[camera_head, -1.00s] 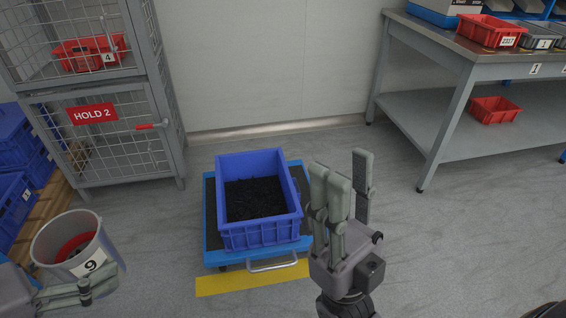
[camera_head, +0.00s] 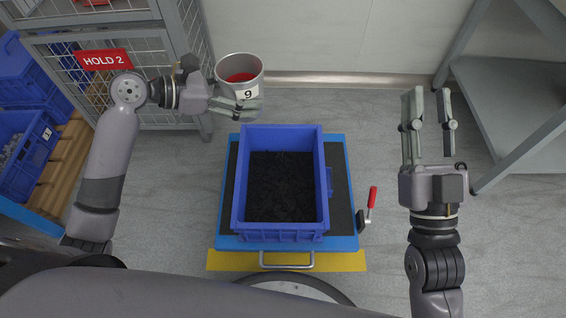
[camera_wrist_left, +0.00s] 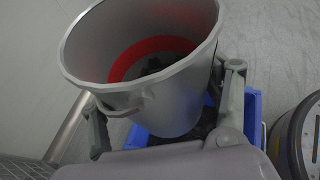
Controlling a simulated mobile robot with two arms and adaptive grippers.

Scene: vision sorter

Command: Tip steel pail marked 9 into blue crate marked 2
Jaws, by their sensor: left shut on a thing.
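The steel pail (camera_head: 227,68) marked 9 is held by my left gripper (camera_head: 240,104) at the back left corner of the blue crate (camera_head: 235,190). The pail looks about upright, its mouth open upward. In the left wrist view the pail (camera_wrist_left: 165,105) has a red band and dark bits inside; the blue crate (camera_wrist_left: 254,112) shows partly behind it. The crate holds a layer of dark granular material; I cannot read a mark on it. My right gripper (camera_head: 428,110) is open and empty, to the right of the crate.
The crate stands on a blue-edged cart (camera_head: 341,242) with a handle and a red-handled clamp (camera_head: 371,197). A wire cage with a HOLD 2 sign (camera_head: 104,59) is at the left, near my left arm. A grey bench (camera_head: 510,80) stands at the right. Blue bins (camera_head: 35,150) sit far left.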

